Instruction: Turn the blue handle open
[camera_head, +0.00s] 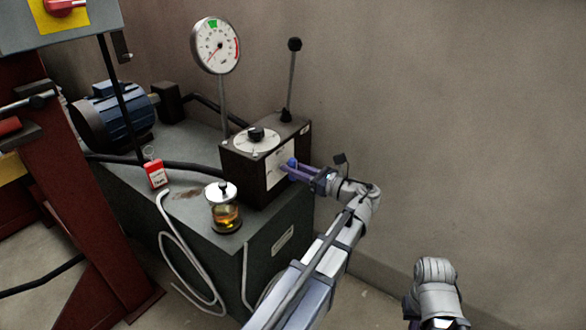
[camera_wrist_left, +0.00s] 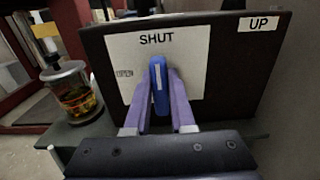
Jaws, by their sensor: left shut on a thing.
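The blue handle (camera_wrist_left: 158,85) stands upright on the white plate (camera_wrist_left: 193,61) of a black box, its upper end just below the word SHUT. A smaller label, seemingly OPEN, is at the plate's left. My left gripper (camera_wrist_left: 160,88) is shut on the handle, one purple finger on each side. In the head view, the handle (camera_head: 292,162) shows as a small blue knob on the box's right face, partly hidden by my left gripper (camera_head: 291,170). Part of my right arm shows at the lower right; its fingers are not visible.
The black box (camera_head: 244,171) stands on a dark green cabinet (camera_head: 290,217). A glass jar of amber fluid (camera_head: 227,213), a red tag (camera_head: 156,173), a gauge (camera_head: 215,45) and a black-knobbed lever (camera_head: 292,75) are nearby. The wall is behind; open space lies right.

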